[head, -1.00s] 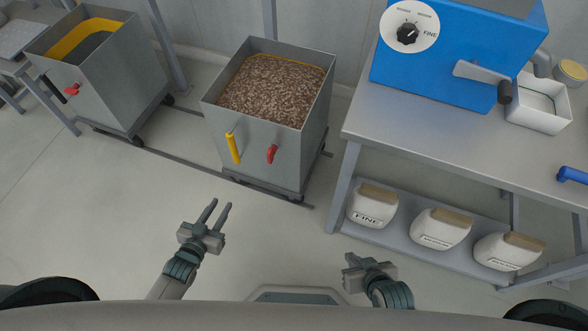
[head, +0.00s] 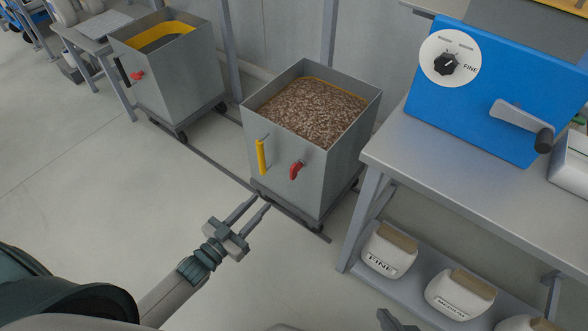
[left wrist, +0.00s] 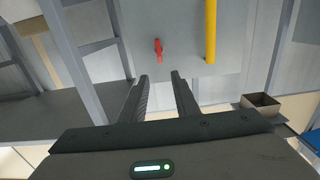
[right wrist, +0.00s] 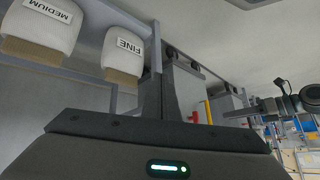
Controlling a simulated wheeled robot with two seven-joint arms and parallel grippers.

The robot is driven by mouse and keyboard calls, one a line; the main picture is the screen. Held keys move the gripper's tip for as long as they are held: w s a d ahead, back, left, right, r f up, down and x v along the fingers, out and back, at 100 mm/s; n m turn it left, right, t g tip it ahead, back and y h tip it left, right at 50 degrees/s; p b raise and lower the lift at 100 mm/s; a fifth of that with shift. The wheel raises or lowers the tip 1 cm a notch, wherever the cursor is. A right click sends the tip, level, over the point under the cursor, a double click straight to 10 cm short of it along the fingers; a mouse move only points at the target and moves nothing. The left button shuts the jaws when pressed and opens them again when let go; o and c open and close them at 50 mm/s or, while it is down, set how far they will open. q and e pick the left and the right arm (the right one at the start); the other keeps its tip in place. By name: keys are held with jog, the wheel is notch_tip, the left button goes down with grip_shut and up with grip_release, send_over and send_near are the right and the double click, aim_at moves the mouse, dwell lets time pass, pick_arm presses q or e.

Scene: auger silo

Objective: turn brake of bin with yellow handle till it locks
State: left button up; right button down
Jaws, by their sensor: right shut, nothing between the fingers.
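The bin with the yellow handle (head: 284,165) is a grey open-topped box full of brown pellets. Its front carries the upright yellow handle (head: 262,157) and, to the right of it, the red brake lever (head: 296,169), which slants downward. My left gripper (head: 257,205) is open and empty, low in front of the bin and apart from it. In the left wrist view the red lever (left wrist: 158,48) shows beyond the gap between the open fingers (left wrist: 160,78), with the yellow handle (left wrist: 210,30) to its right. My right gripper (head: 395,320) is shut and empty, mostly cut off at the bottom edge.
A second grey bin (head: 180,90) with a yellow inner rim and red lever stands behind left. A steel table (head: 440,165) with a blue machine (head: 490,90) is at right, its lower shelf holding white containers (head: 388,252). A floor rail (head: 210,165) runs past the bins. Floor at left is clear.

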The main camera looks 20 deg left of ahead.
aim_at(291, 170)
pick_arm(q)
jog(key=shift+w, duration=0.1)
